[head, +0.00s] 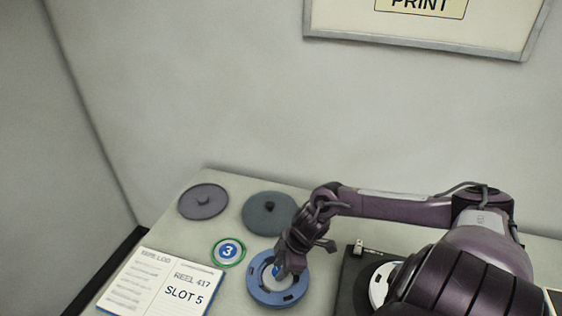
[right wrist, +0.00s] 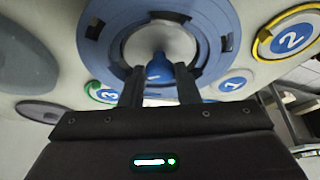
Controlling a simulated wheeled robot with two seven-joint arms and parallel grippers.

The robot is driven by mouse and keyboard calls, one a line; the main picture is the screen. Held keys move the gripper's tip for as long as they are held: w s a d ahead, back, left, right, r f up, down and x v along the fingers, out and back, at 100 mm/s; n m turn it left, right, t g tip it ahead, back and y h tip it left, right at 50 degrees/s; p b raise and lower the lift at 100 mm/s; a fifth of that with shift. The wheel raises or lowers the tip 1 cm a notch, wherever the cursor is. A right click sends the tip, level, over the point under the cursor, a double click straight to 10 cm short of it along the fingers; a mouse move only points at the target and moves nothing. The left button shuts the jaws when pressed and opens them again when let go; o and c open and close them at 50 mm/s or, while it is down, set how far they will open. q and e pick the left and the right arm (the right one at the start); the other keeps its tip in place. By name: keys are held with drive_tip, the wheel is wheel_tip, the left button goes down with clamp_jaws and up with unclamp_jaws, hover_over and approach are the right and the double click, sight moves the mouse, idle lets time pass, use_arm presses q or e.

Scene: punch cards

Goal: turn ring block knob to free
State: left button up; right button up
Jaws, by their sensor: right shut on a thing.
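The ring block (head: 268,297) is a blue ring with dark notches and a pale grey hub, lying flat on the table. In the right wrist view the ring (right wrist: 205,22) fills the top middle. A small blue knob (right wrist: 156,70) stands at its hub. My right gripper (head: 279,269) is over the hub, and its two dark fingers (right wrist: 160,88) are shut on the knob from both sides. The gripper hides most of the knob in the head view. I cannot read the knob's setting. My left gripper is in neither view.
An open logbook (head: 170,284) reads "REEL 417", struck through, and "SLOT 5". A green-rimmed "3" disc (head: 229,251) and two dark lids (head: 203,201) lie near the ring. A black unit (head: 349,285) stands right. Discs "7" (right wrist: 232,84) and "2" (right wrist: 290,40) show in the wrist view.

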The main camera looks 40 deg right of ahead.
drive_tip(key=o, duration=1)
drive_tip(key=shift+s+d+r, duration=0.1)
drive_tip(key=shift+d+r, duration=0.15)
drive_tip(key=shift+r, duration=0.15)
drive_tip(key=p+v, duration=0.3)
drive_tip(key=v, duration=0.4)
drive_tip(key=shift+a, duration=0.1)
drive_tip(key=shift+f, duration=0.1)
